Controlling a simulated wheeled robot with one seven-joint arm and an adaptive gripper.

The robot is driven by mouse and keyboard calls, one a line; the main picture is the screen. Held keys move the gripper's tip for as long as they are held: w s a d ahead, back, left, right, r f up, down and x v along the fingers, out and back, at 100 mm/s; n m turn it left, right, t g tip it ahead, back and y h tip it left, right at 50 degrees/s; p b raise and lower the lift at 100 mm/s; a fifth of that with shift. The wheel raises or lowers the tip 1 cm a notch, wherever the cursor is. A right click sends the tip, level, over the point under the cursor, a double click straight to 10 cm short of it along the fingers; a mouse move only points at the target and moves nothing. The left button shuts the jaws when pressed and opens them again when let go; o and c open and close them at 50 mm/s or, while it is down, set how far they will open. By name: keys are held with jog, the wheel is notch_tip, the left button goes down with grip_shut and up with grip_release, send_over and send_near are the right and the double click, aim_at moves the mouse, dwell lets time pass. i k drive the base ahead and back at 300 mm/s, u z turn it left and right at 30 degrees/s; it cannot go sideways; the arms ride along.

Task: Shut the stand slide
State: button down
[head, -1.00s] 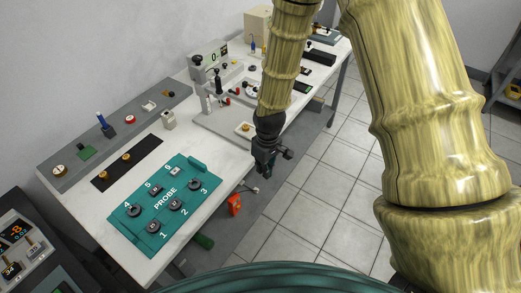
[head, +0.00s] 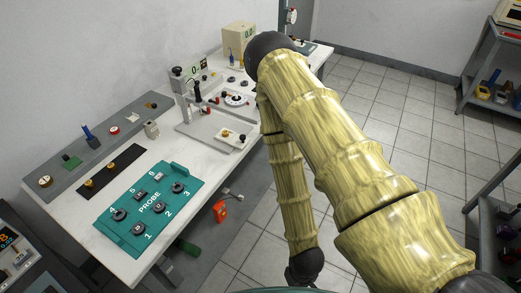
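The stand (head: 196,128) is a light grey base plate on the white bench, with upright posts, black knobs and red parts on it. A small pale plate (head: 231,142) with a brass knob and a dark knob lies at its front right corner, near the bench edge. I cannot tell for sure whether this plate is the slide, or how far the slide is out. My arm reaches down to the right of the bench, and its dark wrist (head: 304,266) is at the bottom edge of the picture. My gripper's fingers are not visible, and nothing of mine touches the stand.
A teal PROBE board (head: 185,222) with numbered sockets lies at the bench front. A grey strip (head: 62,187) with knobs runs along the wall. An orange-red box (head: 220,211) hangs below the bench edge. Shelves (head: 488,95) stand at the right; tiled floor lies between.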

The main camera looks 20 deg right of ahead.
aim_at(239, 141)
jog(key=u, duration=0.2)
jog(key=k, duration=0.15)
jog(key=z, duration=0.9)
jog(key=i, duration=0.65)
jog(key=u, duration=0.15)
